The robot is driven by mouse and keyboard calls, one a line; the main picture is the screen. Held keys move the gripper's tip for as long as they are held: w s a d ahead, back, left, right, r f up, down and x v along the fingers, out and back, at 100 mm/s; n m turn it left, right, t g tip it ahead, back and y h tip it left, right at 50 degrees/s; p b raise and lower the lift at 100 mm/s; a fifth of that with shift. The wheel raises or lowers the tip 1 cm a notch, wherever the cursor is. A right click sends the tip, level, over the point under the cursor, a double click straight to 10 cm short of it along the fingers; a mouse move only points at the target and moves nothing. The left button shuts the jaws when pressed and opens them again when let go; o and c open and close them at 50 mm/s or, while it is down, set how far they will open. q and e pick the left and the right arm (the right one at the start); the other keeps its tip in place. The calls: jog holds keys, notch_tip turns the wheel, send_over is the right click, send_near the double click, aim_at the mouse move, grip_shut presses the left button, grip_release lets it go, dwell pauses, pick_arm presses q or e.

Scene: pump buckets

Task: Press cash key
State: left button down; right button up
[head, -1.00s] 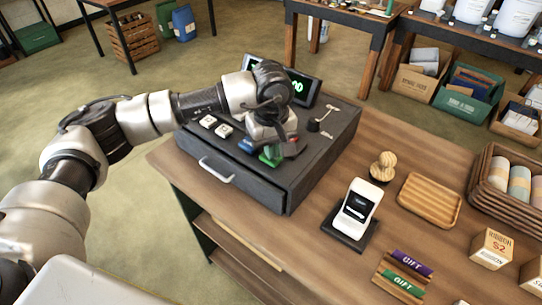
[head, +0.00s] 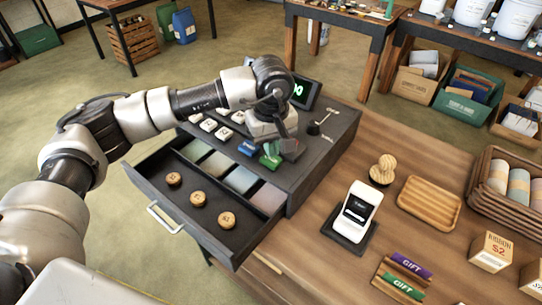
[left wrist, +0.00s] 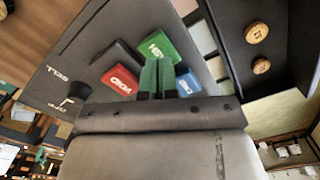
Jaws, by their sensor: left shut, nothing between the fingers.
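The cash register (head: 325,150) stands on the wooden counter with its drawer (head: 165,208) pulled out. The green key (head: 270,161), seemingly the cash key, is on its sloped top and also shows in the left wrist view (left wrist: 160,44). My left gripper (left wrist: 157,62) is shut and empty, its fingertips over the near part of the green key; I cannot tell if they touch it. The red VOID key (left wrist: 120,80) and the blue key (left wrist: 188,84) lie on either side of the fingers. My right gripper is not in view.
The open drawer holds several wooden coins (head: 197,199) and coloured notes (head: 240,180) and juts over the counter's left edge. A card reader (head: 354,212), a wooden stamp (head: 383,169) and a wooden tray (head: 429,204) stand to the right. A small lever (head: 317,127) sits beside the keys.

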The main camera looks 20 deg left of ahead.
pick_arm(q)
jog(key=shift+r+p, duration=0.75)
jog(key=shift+r, duration=1.55)
